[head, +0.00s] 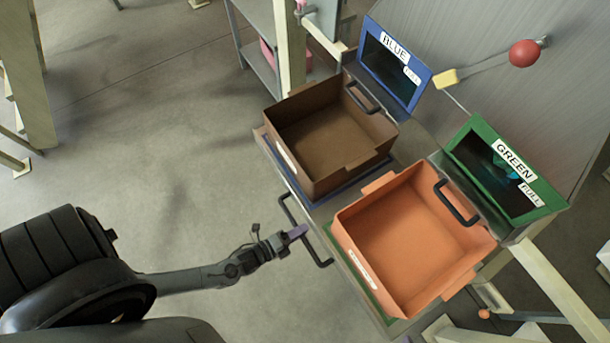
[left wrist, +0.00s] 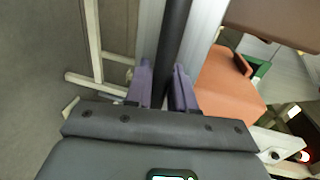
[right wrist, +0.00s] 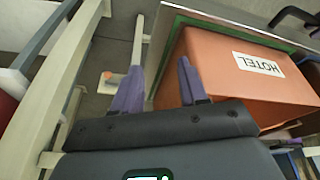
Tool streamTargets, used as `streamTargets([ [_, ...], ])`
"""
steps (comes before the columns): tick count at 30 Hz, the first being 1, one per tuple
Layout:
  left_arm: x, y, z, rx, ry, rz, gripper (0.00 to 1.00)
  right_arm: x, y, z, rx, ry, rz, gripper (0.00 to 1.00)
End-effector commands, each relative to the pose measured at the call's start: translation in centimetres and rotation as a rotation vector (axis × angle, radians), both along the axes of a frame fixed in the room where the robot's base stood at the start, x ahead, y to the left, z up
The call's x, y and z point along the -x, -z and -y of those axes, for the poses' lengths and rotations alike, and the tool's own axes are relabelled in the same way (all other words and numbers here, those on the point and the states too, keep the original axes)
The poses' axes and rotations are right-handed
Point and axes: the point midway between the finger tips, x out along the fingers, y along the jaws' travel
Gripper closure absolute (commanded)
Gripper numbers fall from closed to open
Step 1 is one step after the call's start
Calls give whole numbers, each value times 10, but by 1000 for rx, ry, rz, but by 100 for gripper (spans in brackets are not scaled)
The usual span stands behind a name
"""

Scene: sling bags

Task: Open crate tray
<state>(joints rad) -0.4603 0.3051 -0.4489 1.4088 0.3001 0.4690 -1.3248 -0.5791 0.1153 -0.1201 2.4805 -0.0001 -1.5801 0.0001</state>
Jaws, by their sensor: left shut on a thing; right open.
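The crate tray (head: 322,213) is a grey flat tray with a black bar handle (head: 318,258) along its front edge. A brown crate (head: 322,139) and an orange crate (head: 408,240) rest on it. My left gripper (head: 298,232) is shut on the tray handle near the bar's middle. In the left wrist view, the dark bar (left wrist: 174,40) runs between the purple fingers (left wrist: 164,88). My right gripper (right wrist: 160,88) is open and empty in the right wrist view, beside the orange crate (right wrist: 220,75) with its HOTEL label. It does not show in the head view.
Behind the crates stand a blue-framed screen (head: 396,62) marked BLUE and a green-framed screen (head: 508,172) marked GREEN FULL. A red-knobbed lever (head: 524,53) is at the upper right. Pale posts (head: 555,285) stand at the lower right. The floor left of the tray is open.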

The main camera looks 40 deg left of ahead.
Motion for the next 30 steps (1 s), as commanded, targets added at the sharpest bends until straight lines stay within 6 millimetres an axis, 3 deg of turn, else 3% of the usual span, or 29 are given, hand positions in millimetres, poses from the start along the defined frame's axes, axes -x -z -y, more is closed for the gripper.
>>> streamTargets([
  [16, 9, -2, 1, 2, 9, 6, 100, 1, -3, 2, 9, -6, -3, 57],
  [17, 9, -2, 1, 2, 9, 6, 75, 1, -3, 2, 9, -6, -3, 57],
  [20, 9, -1, 0, 2, 9, 5, 59, 1, -3, 2, 9, -6, -3, 57],
  [30, 11, -1, -1, 1, 8, 1, 58, 1, -3, 1, 6, -3, -3, 57],
])
